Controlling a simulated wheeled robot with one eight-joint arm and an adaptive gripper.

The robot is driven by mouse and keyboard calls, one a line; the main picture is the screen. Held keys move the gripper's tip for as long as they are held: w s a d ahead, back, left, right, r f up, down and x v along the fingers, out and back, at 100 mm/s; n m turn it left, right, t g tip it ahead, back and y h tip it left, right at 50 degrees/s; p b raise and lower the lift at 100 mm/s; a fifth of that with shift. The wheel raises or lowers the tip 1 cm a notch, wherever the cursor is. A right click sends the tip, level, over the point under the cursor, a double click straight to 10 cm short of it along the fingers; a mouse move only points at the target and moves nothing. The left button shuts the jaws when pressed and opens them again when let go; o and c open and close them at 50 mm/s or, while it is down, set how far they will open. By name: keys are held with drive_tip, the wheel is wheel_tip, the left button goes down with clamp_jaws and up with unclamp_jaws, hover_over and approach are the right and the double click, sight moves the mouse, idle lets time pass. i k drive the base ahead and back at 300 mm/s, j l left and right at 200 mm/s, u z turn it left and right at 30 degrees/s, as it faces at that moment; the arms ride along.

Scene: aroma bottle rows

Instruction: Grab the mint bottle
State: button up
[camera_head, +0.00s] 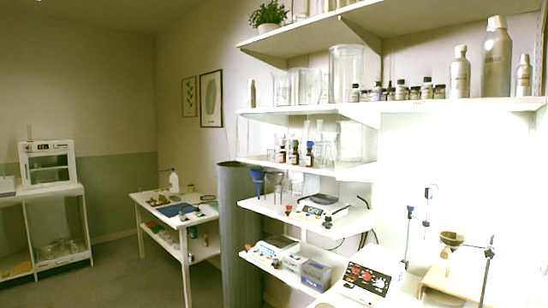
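I cannot tell which bottle is the mint one, as the labels are too small to read. A row of several small dark-capped bottles (401,91) stands on the long upper shelf on the right. Three small brown bottles (295,154) stand on the shelf below it. Larger metallic bottles stand at the right end of the upper shelf: a tall one (496,62), with a smaller one (460,76) to its left and another (523,78) to its right. My gripper is not in view.
Shelves with glassware (346,72) and instruments line the right wall. A grey cylinder (238,235) stands beside them. A white table (187,277) stands left of it, and a white cabinet unit (46,163) is at far left. The floor (125,280) between them is clear.

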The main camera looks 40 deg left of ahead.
sight(296, 156)
drive_tip(key=i+j, duration=0.1)
drive_tip(key=j, duration=0.45)
drive_tip(key=i+j+u, duration=0.1)
drive_tip(key=j, duration=0.45)
drive_tip(key=i+j, duration=0.15)
drive_tip(key=j, duration=0.35)
drive_tip(key=i+j+u, duration=0.1)
drive_tip(key=j, duration=0.45)
drive_tip(key=i+j, duration=0.2)
drive_tip(key=j, duration=0.3)
drive_tip(key=i+j+u, duration=0.1)
drive_tip(key=j, duration=0.45)
drive_tip(key=i+j, duration=0.2)
drive_tip(key=j, duration=0.3)
drive_tip(key=i+j+u, duration=0.1)
drive_tip(key=j, duration=0.4)
drive_tip(key=i, duration=0.05)
